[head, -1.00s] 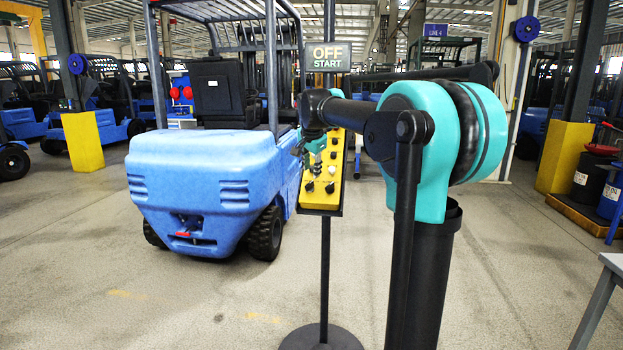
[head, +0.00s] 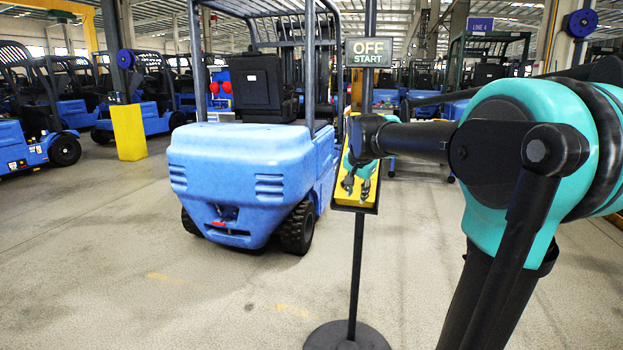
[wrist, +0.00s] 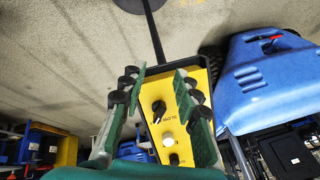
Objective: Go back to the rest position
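My gripper (head: 358,190) is in front of the yellow control panel (head: 372,196) in the head view, covering much of it. In the wrist view my gripper (wrist: 158,76) is open, its two green fingers with black joints spread apart. Nothing is held between them. The yellow panel (wrist: 143,76) shows behind and between the fingers, with a black knob (wrist: 159,107), a white button (wrist: 168,139) and another dark knob (wrist: 174,159). I cannot tell the exact gap between fingers and panel.
The panel's black stand (head: 356,270) has a round base (head: 347,337) and carries an OFF/START sign (head: 368,52). A blue forklift (head: 240,175) stands close on its left. A yellow post guard (head: 129,132) is further left. The floor in front is open.

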